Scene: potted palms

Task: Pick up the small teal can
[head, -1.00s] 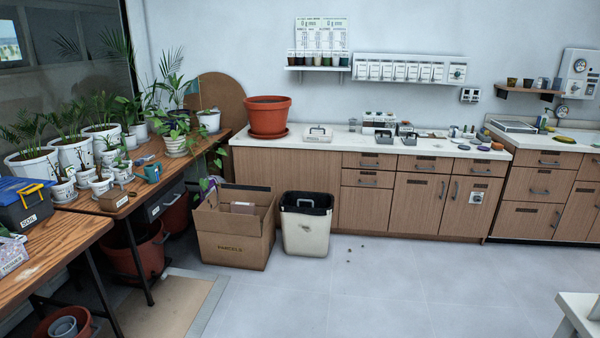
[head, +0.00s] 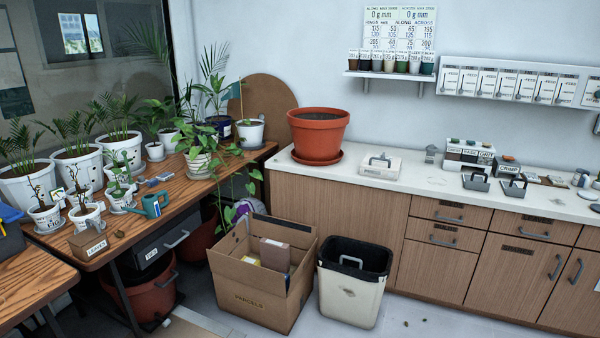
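A small teal can with a spout and handle, like a watering can (head: 151,205), stands on the wooden table (head: 62,278) at the left, near its front edge. It is to the right of several small white pots and behind a small brown box. Neither of my grippers shows in the head view.
Potted palms (head: 75,165) crowd the back of the table. On the floor, an open cardboard box (head: 262,301) and a cream bin (head: 350,297) stand before the counter (head: 400,190). A big terracotta pot (head: 318,134) stands on the counter's left end.

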